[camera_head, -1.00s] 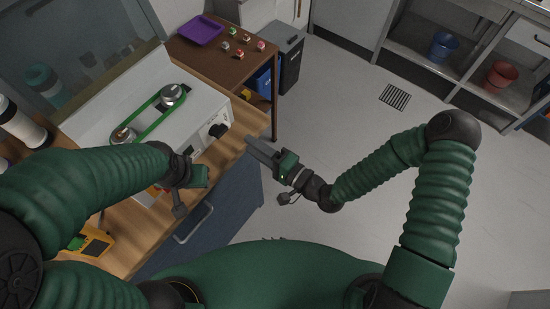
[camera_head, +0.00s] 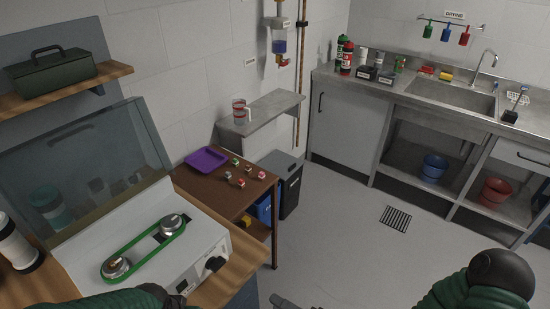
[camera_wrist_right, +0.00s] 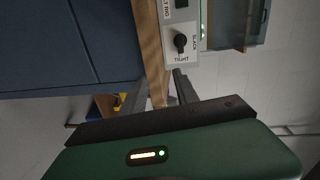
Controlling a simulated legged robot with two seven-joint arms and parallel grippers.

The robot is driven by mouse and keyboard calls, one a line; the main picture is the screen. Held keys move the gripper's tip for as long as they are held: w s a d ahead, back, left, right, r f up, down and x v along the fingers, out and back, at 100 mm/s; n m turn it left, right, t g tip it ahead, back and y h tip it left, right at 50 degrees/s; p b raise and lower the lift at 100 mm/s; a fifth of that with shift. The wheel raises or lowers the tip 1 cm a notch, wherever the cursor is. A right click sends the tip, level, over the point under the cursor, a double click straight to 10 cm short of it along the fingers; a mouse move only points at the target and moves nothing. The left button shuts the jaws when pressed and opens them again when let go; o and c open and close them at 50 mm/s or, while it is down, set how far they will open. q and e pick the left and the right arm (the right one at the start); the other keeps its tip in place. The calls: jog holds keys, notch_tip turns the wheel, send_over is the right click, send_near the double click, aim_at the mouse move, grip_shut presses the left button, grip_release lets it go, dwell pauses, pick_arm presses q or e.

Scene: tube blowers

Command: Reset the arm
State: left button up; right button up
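My right gripper (camera_head: 282,302) only just shows at the bottom edge of the head view, right of the wooden bench. In the right wrist view its two dark fingers (camera_wrist_right: 160,88) stand apart with an empty gap between them. They point toward the bench edge and the machine's knob panel. My right arm (camera_head: 480,285) shows at the lower right of the head view. A piece of my left arm (camera_head: 140,298) shows at the bottom left; the left gripper is out of the picture.
A white machine (camera_head: 205,245) with a green belt (camera_head: 145,245) on two pulleys stands on the bench (camera_head: 240,270). Its dark knob (camera_wrist_right: 180,42) shows in the wrist view. A brown table (camera_head: 245,200) holds a purple tray (camera_head: 206,159). The floor (camera_head: 340,250) to the right is clear.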

jog(key=w+d+f+n+g+h, duration=0.1)
jog(key=d+f+n+g+h, duration=0.45)
jog(key=d+h, duration=0.6)
jog(key=s+d+r+g+h, duration=0.1)
jog(key=s+d+r, duration=0.5)
jog(key=r, duration=0.2)
jog(key=shift+s+r+n+g, duration=0.15)
jog(key=shift+s+n+g, duration=0.2)
jog(key=shift+n, duration=0.1)
jog(key=shift+a+r+h, duration=0.1)
jog(key=shift+a+h, duration=0.1)
jog(key=shift+h, duration=0.05)
jog(key=shift+d, duration=0.1)
